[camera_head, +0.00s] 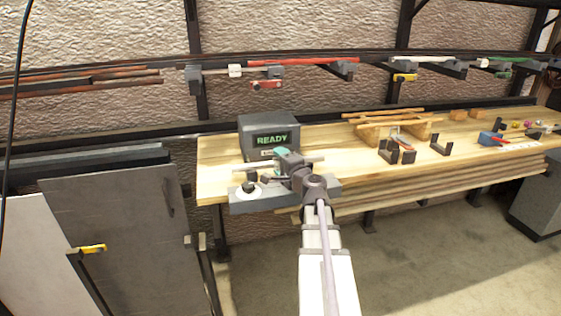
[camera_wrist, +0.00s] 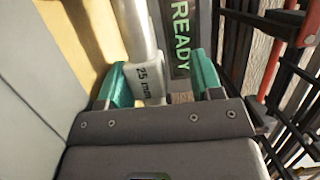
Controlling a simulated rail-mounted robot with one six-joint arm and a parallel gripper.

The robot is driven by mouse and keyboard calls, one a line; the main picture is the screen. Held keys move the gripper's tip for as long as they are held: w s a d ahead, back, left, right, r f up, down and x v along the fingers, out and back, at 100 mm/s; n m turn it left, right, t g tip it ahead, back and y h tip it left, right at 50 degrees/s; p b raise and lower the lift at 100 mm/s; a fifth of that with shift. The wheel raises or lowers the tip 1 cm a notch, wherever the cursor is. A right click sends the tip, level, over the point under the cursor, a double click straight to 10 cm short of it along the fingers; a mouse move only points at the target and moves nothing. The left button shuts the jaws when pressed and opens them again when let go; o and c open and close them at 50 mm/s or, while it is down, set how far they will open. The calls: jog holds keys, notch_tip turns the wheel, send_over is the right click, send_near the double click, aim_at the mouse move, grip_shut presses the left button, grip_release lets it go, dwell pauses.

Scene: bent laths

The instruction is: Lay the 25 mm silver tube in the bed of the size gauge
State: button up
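The silver tube (camera_wrist: 138,28) runs up the wrist view, with a "25 mm" label (camera_wrist: 146,80) at its near end. My gripper (camera_wrist: 162,82) has its two teal fingers apart around that end. The tube lies close to the left finger, with a visible gap to the right finger. Whether it touches the left finger is unclear. In the head view my gripper (camera_head: 285,160) is over the grey base of the size gauge (camera_head: 325,188). The tube (camera_head: 312,160) shows there as a thin bar. The wrist hides much of the bed, so I cannot tell whether the tube rests in it.
A grey box with a green "READY" display (camera_head: 270,139) stands just behind; it also shows in the wrist view (camera_wrist: 181,40). The wooden bench (camera_head: 340,152) holds brackets (camera_head: 397,150) and wooden laths (camera_head: 388,116) to the right. Grey panels (camera_head: 115,225) lean at the left.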

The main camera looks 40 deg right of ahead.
jog(key=shift+s+a+f, duration=0.3)
jog(key=shift+s, duration=0.05)
jog(key=shift+w+r+p, duration=0.1)
jog(key=shift+r+p, duration=0.4)
jog(key=shift+p, duration=0.25)
jog(key=s+a, duration=0.1)
jog(key=s, duration=1)
jog(key=shift+s, duration=0.15)
jog(key=shift+a+r, duration=0.1)
